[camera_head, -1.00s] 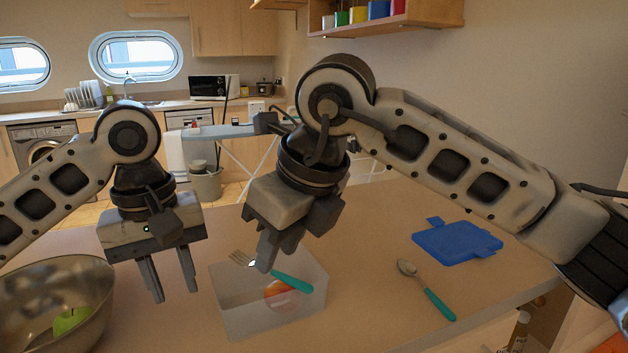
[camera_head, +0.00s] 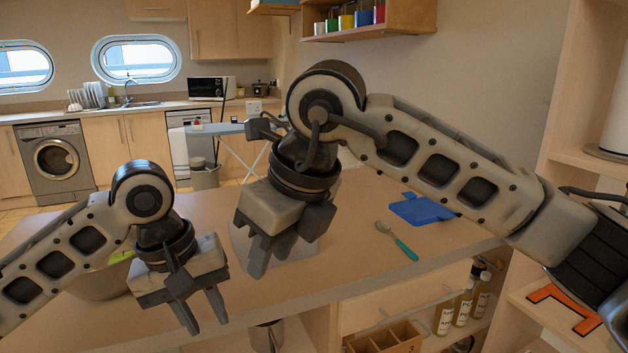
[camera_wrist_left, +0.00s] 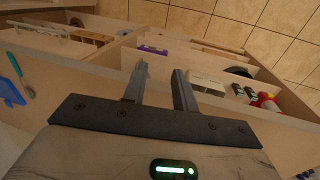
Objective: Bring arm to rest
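My left gripper (camera_head: 204,318) is at the lower left of the head view, in front of the table's near edge. Its two fingers stand apart with nothing between them; they also show in the left wrist view (camera_wrist_left: 160,78). My right gripper (camera_head: 268,262) hangs over the table with its fingers pointing down. It covers most of a pale translucent box (camera_head: 304,250). Whether its fingers are apart is not clear, and no fork shows at them. Both arms are bent at the elbow.
A metal bowl (camera_head: 98,284) is partly behind my left arm. A teal-handled spoon (camera_head: 399,242) and a blue board (camera_head: 421,209) lie on the table (camera_head: 350,255). Bottles (camera_head: 463,306) stand on shelves under it. An orange item (camera_head: 562,308) lies on the right-hand shelf.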

